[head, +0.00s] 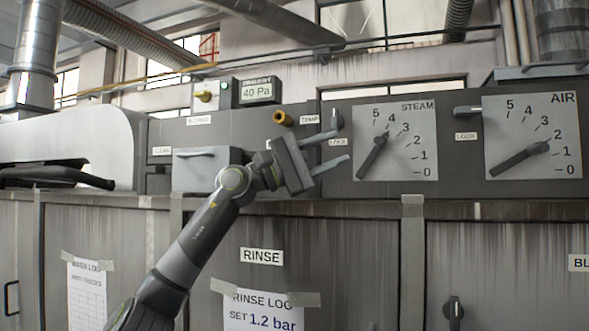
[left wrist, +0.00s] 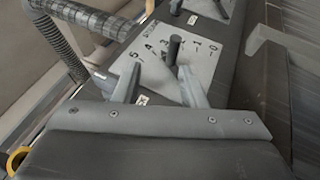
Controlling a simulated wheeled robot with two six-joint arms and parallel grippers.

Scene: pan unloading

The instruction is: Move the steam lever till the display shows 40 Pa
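The steam lever (head: 373,155) is a dark bar on the light STEAM dial plate (head: 415,185), slanting up to the right, its upper end near the 4. In the left wrist view its dark knob (left wrist: 174,48) stands up from the dial plate (left wrist: 150,70). The pressure display (head: 257,91) reads 40 Pa. My left gripper (head: 343,146) is open and empty, just left of the STEAM plate. In the left wrist view, its fingers (left wrist: 155,80) point at the dial, with the knob beyond the tips, closer to the right one. My right gripper is not in view.
A lock handle (head: 336,119) stands upright just above my left gripper. The AIR dial (head: 530,140) with its own lever (head: 517,160) is to the right. A yellow-ended knob (head: 283,118) and a drawer-like box (head: 203,170) are to the left.

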